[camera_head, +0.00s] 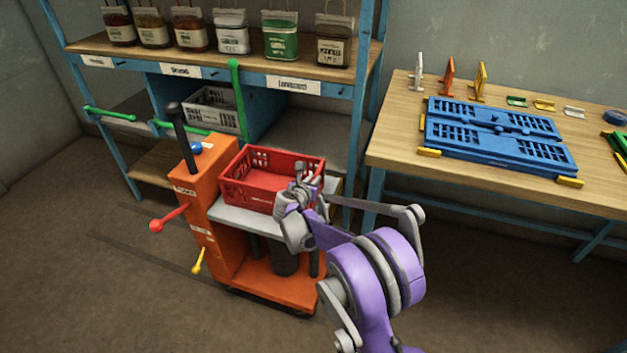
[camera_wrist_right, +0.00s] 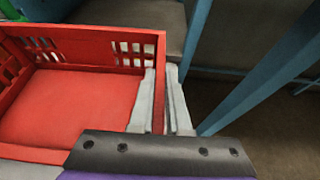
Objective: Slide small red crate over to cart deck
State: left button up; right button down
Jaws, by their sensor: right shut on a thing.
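The small red crate (camera_head: 262,178) sits upright on the grey deck (camera_head: 247,217) of the orange cart in the head view. It looks empty, and its open top shows in the right wrist view (camera_wrist_right: 75,105). My right gripper (camera_head: 303,178) is at the crate's near right side. In the right wrist view its two grey fingers (camera_wrist_right: 165,100) straddle the crate's side wall, one inside and one outside, shut on it. The gripper hides part of that wall in the head view. My left gripper is in neither view.
The orange cart (camera_head: 205,215) has a black post, a red lever (camera_head: 170,218) and a yellow lever (camera_head: 199,262). Behind it stands a blue-framed shelf with jars and a grey crate (camera_head: 212,108). A wooden table (camera_head: 395,140) at right holds a blue folded crate (camera_head: 497,135).

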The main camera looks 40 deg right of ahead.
jog(key=shift+f, duration=0.1)
jog(key=c, duration=0.8)
grip_release()
jog(key=shift+w, duration=0.1)
jog(key=p+v, duration=0.1)
jog(key=v, duration=0.9)
jog(key=shift+a+r, duration=0.25)
jog(key=shift+a, duration=0.05)
jog(key=shift+s, duration=0.25)
